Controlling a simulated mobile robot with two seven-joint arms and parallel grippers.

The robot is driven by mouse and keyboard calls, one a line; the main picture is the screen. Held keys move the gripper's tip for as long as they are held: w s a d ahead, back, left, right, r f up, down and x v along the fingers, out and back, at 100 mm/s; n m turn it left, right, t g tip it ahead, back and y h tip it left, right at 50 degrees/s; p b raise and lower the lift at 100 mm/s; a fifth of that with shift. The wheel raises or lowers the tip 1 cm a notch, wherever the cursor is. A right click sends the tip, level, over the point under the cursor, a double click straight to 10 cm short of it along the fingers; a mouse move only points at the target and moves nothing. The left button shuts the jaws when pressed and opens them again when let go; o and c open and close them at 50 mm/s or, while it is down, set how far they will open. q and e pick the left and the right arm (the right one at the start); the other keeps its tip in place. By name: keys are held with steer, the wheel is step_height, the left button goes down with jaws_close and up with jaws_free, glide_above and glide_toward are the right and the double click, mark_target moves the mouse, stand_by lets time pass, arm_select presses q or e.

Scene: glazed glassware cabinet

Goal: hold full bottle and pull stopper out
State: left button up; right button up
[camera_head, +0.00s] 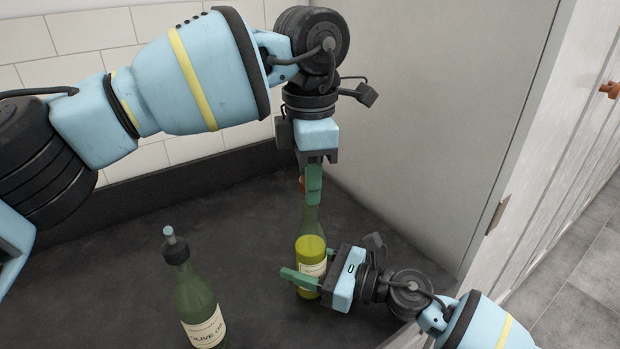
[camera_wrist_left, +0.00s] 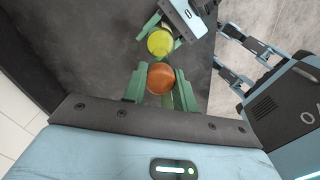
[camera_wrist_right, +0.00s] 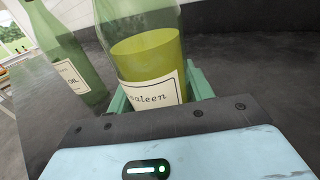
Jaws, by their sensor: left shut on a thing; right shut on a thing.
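The full bottle (camera_head: 311,248) is green glass with yellow liquid and a cream label, and looks upright on the dark worktop. In the right wrist view the bottle (camera_wrist_right: 146,55) stands between my right fingers. My right gripper (camera_head: 308,281) is shut on its body, low down. My left gripper (camera_head: 312,184) is above, pointing down, shut on the orange-brown stopper (camera_wrist_left: 160,77). In the head view the stopper (camera_head: 302,184) is mostly hidden by a green finger. I cannot tell whether it is still seated in the neck.
An olive oil bottle (camera_head: 197,300) with a dark cap and pourer stands at the left. It also shows in the right wrist view (camera_wrist_right: 72,58). A grey panel (camera_head: 430,120) rises behind and to the right. The dark worktop (camera_head: 110,260) is bare at the left.

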arm_select(q)
steer(key=shift+r, duration=2)
arm_select(e)
steer(key=o, duration=1.5)
arm_select(q)
steer(key=shift+f, duration=0.1)
arm_select(e)
steer(key=shift+s+d+f, duration=0.1)
steer(key=shift+s+d, duration=0.05)
steer(key=shift+d, duration=0.3)
arm_select(q)
steer(key=f, duration=0.2)
steer(key=f+b, duration=0.1)
steer(key=shift+w+f, duration=0.35)
arm_select(e)
steer(key=v, duration=1)
steer(key=shift+f, duration=0.1)
arm_select(q)
steer(key=shift+f+g+b, duration=0.2)
steer(key=shift+g+b, duration=0.1)
steer(key=shift+b, duration=0.05)
jaws_close()
arm_select(e)
steer(key=shift+s+d, duration=0.2)
steer(key=shift+d, duration=0.3)
